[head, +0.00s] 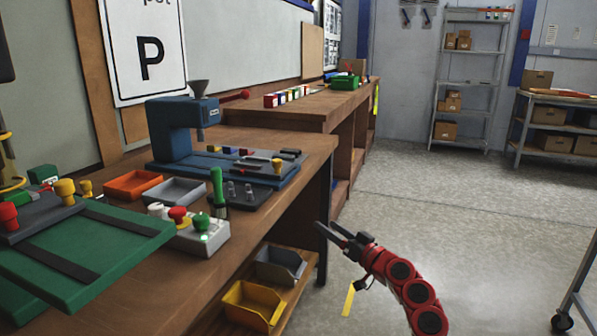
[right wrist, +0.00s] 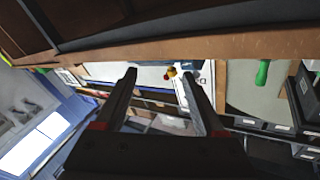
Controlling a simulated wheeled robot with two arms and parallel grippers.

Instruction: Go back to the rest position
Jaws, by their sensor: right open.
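My right gripper (head: 330,233) is in the lower right middle of the head view, over the floor just right of the workbench. Its red arm comes up from the bottom edge. The two dark fingers are apart with nothing between them, and they also show in the right wrist view (right wrist: 160,85). The right gripper touches no object that I can see. My left gripper is not in the head view.
The wooden workbench (head: 305,150) carries a blue press (head: 172,130), a green board (head: 85,255), an orange tray (head: 133,184) and a button box (head: 203,236). Yellow (head: 250,305) and grey (head: 280,265) bins sit below. The floor (head: 430,210) to the right is clear.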

